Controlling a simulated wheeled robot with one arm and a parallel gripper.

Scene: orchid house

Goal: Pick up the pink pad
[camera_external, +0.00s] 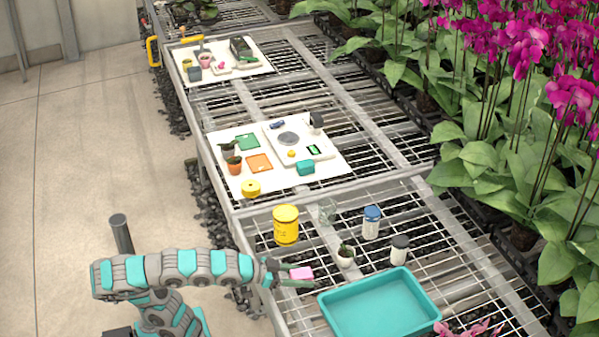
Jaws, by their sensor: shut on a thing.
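The pink pad (301,273) is a small pink block near the front left edge of the wire bench. My gripper (298,275) has its fingers around the pad and is shut on it. The pad shows between the fingers, just left of the teal tray's far corner. Part of the pad is hidden by the fingers. I cannot tell how high the pad is above the bench.
The teal tray (378,306) lies close to the right. A small potted plant (345,257), a yellow tin (286,225), a blue-capped jar (371,222) and a dark-capped jar (399,249) stand beyond. Orchids (520,120) line the right side. Open floor (80,170) lies left.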

